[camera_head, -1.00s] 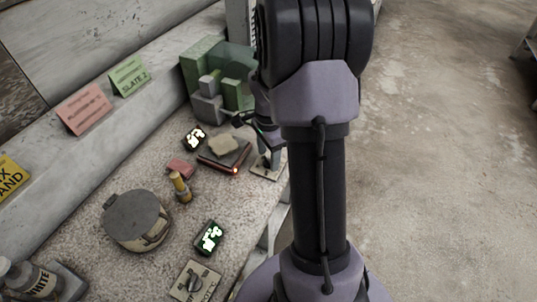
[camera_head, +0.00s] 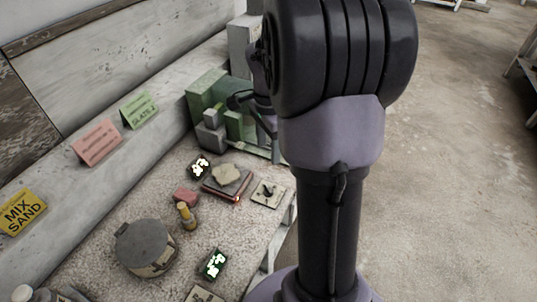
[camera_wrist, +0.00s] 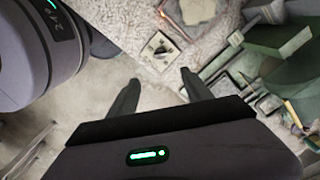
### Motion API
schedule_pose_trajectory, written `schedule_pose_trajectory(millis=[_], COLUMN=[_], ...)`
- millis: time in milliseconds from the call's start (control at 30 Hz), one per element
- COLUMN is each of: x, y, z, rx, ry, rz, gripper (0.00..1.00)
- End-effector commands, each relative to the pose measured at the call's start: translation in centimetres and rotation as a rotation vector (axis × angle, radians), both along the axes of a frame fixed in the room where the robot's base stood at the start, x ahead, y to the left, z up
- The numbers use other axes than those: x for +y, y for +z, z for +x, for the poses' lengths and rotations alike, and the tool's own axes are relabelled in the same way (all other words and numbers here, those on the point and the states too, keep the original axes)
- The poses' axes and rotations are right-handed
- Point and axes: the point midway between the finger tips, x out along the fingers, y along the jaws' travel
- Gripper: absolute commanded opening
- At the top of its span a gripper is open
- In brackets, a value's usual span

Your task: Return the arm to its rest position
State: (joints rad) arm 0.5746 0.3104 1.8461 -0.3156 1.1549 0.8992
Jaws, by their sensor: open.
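My gripper (camera_wrist: 160,90) shows in the wrist view with its two dark fingers spread apart and nothing between them. It hangs above the edge of the speckled bench and the floor beyond. In the head view my arm stands upright right of centre, and its thick upper part hides most of the gripper. A small square plate with a dark knob (camera_wrist: 160,48) lies on the bench ahead of the fingers; it also shows in the head view (camera_head: 268,193). The fingers are apart from it.
A green machine (camera_head: 222,115) stands on the bench close left of my arm. A tan lump on a dark tray (camera_head: 228,176), a round lidded pot (camera_head: 146,248), a yellow bottle (camera_head: 186,216) and a pink block (camera_head: 186,196) lie nearby.

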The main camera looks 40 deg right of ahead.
Motion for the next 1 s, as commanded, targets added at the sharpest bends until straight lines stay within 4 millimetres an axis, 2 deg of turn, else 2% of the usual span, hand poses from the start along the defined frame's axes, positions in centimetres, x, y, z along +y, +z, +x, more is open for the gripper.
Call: schedule_pose_trajectory(millis=[467, 533, 567, 667, 700, 800, 900, 1000], x=[0.0, 1.1, 2.2, 9.1, 12.4, 19.4, 23.9, 26.2], y=[0.4, 1.1, 1.9, 5.7, 7.0, 8.9, 9.2, 8.8], z=[0.0, 0.1, 0.1, -1.0, -2.1, -5.9, -9.6, -12.0], rx=[-0.001, -0.019, -0.038, -0.147, -0.203, -0.338, -0.449, -0.52], ry=[0.001, 0.042, 0.087, 0.371, 0.518, 0.866, 1.139, 1.305], rz=[0.0, -0.005, -0.009, -0.042, -0.059, -0.11, -0.162, -0.201], gripper=[0.58, 0.58, 0.58, 0.58, 0.58, 0.58, 0.58, 0.58])
